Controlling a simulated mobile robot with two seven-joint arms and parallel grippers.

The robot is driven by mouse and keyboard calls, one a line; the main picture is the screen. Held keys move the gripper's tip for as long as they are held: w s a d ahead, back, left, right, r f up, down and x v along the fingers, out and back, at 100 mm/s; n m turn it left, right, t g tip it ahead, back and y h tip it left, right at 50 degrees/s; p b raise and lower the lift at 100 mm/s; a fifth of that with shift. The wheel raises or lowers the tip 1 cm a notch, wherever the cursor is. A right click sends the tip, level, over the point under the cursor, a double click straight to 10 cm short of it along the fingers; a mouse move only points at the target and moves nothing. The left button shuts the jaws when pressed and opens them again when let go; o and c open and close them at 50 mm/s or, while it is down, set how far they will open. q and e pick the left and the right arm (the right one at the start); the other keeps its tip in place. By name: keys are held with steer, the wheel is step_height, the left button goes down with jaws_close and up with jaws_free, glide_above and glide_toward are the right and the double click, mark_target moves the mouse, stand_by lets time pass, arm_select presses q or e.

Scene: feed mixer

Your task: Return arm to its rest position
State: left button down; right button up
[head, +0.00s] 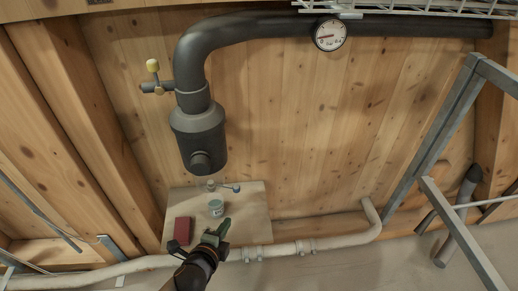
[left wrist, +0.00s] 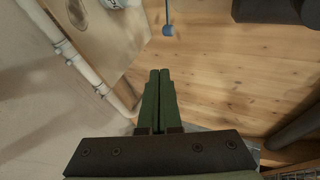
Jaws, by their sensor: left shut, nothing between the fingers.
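My left gripper (head: 222,228) is in front of the wooden board in the head view, with its dark arm coming up from the bottom edge. In the left wrist view its two green fingers (left wrist: 160,88) lie side by side, shut and with nothing between them. The fingertips point toward the plank wall and the board, and hold no object. My right gripper is not in view.
A pale board (head: 252,205) carries a cup (head: 216,208), a red block (head: 182,231) and a small blue-ended item (head: 234,188). A dark pipe (head: 270,27) with a gauge (head: 330,35) runs above. A white pipe (head: 335,240) runs below. Metal struts (head: 432,130) stand at right.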

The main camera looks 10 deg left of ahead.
arm_select(q)
steer(key=s+d+f+n+g+h, duration=0.1)
steer(key=s+f+n+g, duration=0.1)
steer(key=s+n, duration=0.6)
steer(key=s+d+f+n+g+h, duration=0.1)
steer(key=s+d+f+n, duration=0.1)
steer(key=s+n, duration=0.6)
steer(key=a+r+p, duration=0.3)
steer(key=r+p, duration=0.6)
steer(key=p, duration=0.4)
steer(key=shift+s+a+r+n+y, duration=0.3)
steer(key=shift+s+a+r+n, duration=0.1)
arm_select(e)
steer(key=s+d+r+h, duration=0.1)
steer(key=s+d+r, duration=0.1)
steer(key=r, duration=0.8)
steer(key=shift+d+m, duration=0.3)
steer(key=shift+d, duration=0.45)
